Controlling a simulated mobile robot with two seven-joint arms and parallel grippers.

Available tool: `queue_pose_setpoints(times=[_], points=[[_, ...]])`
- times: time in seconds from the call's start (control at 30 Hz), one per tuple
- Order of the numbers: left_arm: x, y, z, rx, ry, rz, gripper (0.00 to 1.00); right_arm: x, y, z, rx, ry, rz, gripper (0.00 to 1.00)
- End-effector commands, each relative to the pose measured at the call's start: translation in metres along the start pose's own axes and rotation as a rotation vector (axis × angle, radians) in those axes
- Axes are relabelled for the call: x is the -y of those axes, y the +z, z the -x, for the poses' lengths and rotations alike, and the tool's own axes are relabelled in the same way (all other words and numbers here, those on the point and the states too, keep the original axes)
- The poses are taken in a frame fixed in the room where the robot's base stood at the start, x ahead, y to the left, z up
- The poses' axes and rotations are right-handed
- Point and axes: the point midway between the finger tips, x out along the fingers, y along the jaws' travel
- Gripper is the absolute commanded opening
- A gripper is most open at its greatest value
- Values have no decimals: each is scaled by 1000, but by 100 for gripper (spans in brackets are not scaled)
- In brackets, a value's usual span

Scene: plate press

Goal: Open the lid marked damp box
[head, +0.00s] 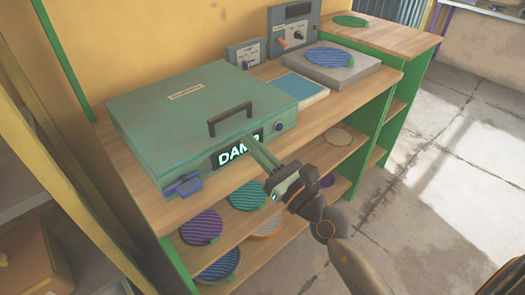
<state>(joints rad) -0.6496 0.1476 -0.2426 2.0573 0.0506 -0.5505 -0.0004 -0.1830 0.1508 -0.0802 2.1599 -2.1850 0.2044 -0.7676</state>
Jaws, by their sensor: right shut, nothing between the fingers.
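The damp box is a flat green case on the wooden bench, with its lid (160,112) down. A dark handle (230,117) stands up near the front edge of the lid. Blue catches sit at the front corners, left (183,186) and right (279,127). My right gripper (251,140) is shut and empty, its fingertips in front of the box, just below and right of the handle. I cannot tell whether they touch the box. My left gripper is out of view.
Right of the box are a blue-topped pad (299,86), a grey slab (345,73) bearing a striped disc (330,57), and two control boxes (246,54) (292,27). Shelves below hold several striped discs (201,227). The concrete floor (440,190) at right is clear.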

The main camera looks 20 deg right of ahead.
Motion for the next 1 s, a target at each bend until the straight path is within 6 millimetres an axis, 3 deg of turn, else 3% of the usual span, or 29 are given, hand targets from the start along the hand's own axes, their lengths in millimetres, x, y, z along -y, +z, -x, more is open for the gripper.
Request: queue_pose_setpoints(times=[0.1,0.33,1.0], points=[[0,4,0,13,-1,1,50,0,2,-21,3,-1,-3,0],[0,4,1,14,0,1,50,0,0,-44,1,-2,-2,0],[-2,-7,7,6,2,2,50,5,8,-51,-13,-1,-3,0]])
